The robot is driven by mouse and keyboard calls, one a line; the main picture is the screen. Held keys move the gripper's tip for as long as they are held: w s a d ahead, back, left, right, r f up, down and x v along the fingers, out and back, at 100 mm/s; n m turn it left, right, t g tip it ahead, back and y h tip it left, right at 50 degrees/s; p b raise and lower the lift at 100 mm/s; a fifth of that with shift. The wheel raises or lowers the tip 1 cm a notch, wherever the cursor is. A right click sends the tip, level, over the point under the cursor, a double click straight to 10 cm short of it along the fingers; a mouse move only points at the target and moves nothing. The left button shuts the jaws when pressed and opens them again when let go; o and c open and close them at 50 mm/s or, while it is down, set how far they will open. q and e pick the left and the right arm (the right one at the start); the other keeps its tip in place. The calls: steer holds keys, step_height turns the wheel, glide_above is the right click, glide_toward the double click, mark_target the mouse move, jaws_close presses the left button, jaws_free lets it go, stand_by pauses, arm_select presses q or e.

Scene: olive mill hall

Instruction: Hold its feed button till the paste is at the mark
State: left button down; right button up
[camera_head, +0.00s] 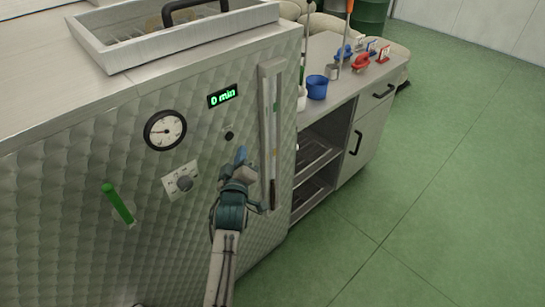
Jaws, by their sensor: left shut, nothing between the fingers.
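The machine (75,195) with a quilted metal front fills the left side. My left gripper (240,160) is shut and empty, in front of its panel, just below a small dark round knob or button (229,134). A blue piece shows at its tip; I cannot tell whether it is a fingertip or a button, or whether the gripper touches the panel. A tall narrow sight gauge (270,110) stands right of the gripper. Its lower part looks dark; the paste level and mark are too small to read surely. My right gripper is not in view.
A tray (175,42) sits on top. A bench (340,95) with a blue cup (317,87) stands behind. Green floor is free at right.

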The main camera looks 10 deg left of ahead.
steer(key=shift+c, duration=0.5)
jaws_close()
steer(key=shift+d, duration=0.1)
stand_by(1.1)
